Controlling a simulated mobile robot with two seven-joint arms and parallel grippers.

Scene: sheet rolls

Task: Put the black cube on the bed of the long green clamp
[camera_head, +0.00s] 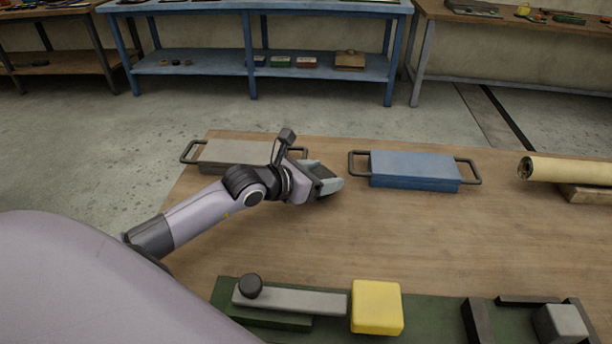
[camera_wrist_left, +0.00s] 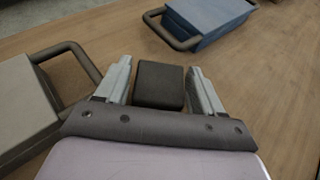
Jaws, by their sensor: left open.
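The black cube (camera_wrist_left: 160,85) sits between the two fingers of my left gripper (camera_wrist_left: 160,92) in the left wrist view, with small gaps at both sides. In the head view my left gripper (camera_head: 328,181) is low over the wooden table, and a dark patch of the cube (camera_head: 322,171) shows between its fingers. The gripper is open around the cube. The long green clamp (camera_head: 435,312) lies along the table's near edge. It carries a grey bar with a black knob, a yellow block, dark bars and a grey block. My right gripper is out of view.
A grey block with handles (camera_head: 222,154) is just left of my gripper. A blue block with handles (camera_head: 414,168) is to its right. A beige roll (camera_head: 568,170) rests on a wooden support at the far right. The middle of the table (camera_head: 440,230) is clear.

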